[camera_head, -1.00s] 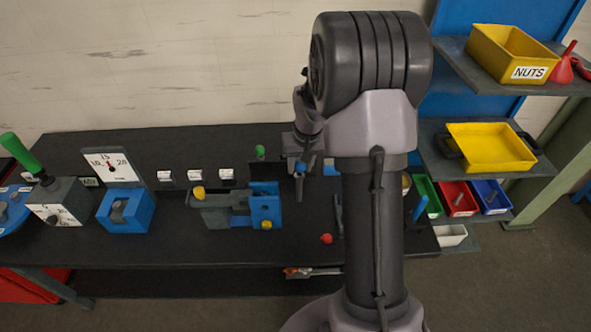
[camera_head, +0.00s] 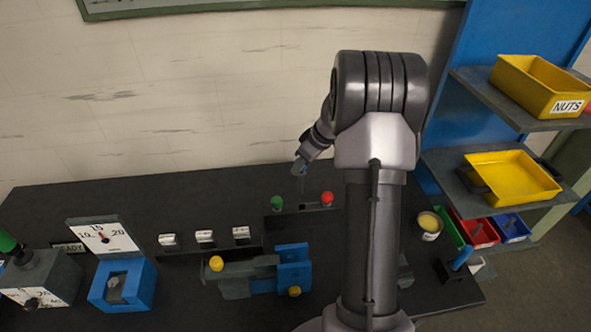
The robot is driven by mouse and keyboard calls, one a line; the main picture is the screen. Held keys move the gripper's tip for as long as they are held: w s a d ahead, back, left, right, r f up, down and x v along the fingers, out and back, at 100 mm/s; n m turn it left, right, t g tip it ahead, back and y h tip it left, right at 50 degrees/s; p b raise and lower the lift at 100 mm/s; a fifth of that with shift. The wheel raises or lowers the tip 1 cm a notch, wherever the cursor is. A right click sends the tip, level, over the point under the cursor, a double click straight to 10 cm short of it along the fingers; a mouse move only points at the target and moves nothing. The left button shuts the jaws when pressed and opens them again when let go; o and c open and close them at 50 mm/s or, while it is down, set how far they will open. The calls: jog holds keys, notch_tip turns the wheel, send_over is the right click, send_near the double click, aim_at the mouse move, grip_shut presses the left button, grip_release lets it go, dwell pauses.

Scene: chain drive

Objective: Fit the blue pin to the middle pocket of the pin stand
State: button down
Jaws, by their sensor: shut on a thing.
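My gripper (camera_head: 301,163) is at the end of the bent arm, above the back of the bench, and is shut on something. A small patch of blue, the blue pin (camera_head: 300,168), shows at the jaws, with a thin dark part pointing down. Much of the grip is too small to make out. The pin stand (camera_head: 302,208) is below, with a green-topped pin (camera_head: 277,203) at its left and a red-topped pin (camera_head: 327,199) at its right. The jaws are above the space between these two pins. The middle pocket itself cannot be made out.
A blue and grey vise-like fixture (camera_head: 292,268) with yellow knobs stands in front of the stand. A tin (camera_head: 429,225) and shelves with yellow bins (camera_head: 513,178) are at the right.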

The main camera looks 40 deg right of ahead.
jog(key=shift+s+d+r, duration=0.1)
jog(key=shift+s+r, duration=0.2)
jog(key=shift+s, duration=0.35)
jog(key=shift+w+f+b, duration=0.15)
jog(key=shift+w+b, duration=0.05)
jog(key=shift+b, duration=0.15)
notch_tip(320, 180, down, 6)
jog(key=b, duration=0.6)
jog(key=shift+r, duration=0.2)
jog(key=shift+b, duration=1.05)
jog(key=shift+f+b, duration=5.05)
jog(key=shift+b, duration=0.05)
jog(key=c, duration=0.9)
grip_release()
